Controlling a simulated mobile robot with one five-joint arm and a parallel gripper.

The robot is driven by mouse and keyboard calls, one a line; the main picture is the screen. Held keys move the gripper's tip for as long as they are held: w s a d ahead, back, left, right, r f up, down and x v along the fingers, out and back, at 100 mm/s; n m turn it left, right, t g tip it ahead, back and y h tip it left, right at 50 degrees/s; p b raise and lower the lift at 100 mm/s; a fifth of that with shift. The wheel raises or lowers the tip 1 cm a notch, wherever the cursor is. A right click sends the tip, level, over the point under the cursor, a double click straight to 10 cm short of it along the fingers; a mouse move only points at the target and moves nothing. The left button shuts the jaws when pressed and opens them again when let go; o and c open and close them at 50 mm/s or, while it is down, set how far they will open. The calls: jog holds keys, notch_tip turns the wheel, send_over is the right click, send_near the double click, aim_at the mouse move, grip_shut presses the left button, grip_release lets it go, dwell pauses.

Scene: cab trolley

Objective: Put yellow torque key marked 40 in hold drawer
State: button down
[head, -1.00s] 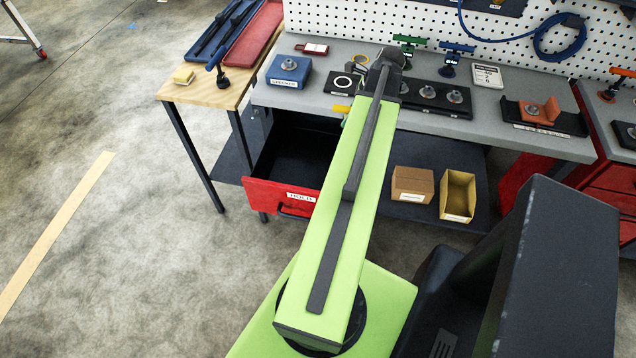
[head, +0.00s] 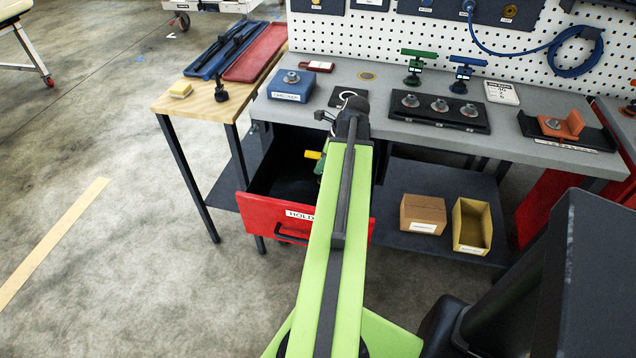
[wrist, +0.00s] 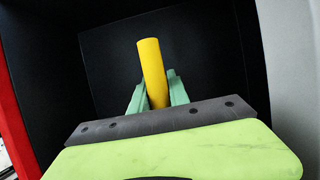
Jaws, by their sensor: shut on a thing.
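The yellow torque key (wrist: 152,70) stands up between the green fingers of my gripper (wrist: 157,92) in the wrist view. The gripper is shut on it. In the head view a yellow end of the key (head: 313,155) shows left of my arm, over the open hold drawer. The red drawer front (head: 270,215) carries a HOLD label, and its dark inside (wrist: 205,60) surrounds the key in the wrist view. The number on the key cannot be read. The lower part of the key is hidden by my gripper, and my arm covers the drawer's right part.
Above the drawer is the grey bench top (head: 450,150) with a blue block (head: 291,86), a black socket tray (head: 437,112) and green (head: 418,65) and blue (head: 466,72) keys. A cardboard box (head: 423,213) and a yellow bin (head: 471,226) stand on the lower shelf.

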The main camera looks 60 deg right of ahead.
jog(key=shift+w+a+f, duration=0.3)
jog(key=shift+w+f, duration=0.1)
jog(key=shift+w, duration=0.2)
notch_tip(320, 180, down, 4)
jog(key=b, duration=0.4)
jog(key=shift+f+b, duration=0.2)
jog(key=shift+b, duration=0.1)
jog(key=c, duration=1.3)
grip_release()
jog(key=shift+r, duration=0.1)
jog(key=shift+o, duration=0.2)
jog(key=shift+r+p, duration=0.35)
jog(key=shift+p, duration=0.1)
jog(key=p+v, duration=1.1)
jog(key=shift+s+r, duration=0.15)
jog(key=shift+r, duration=0.25)
jog(key=shift+f, duration=0.1)
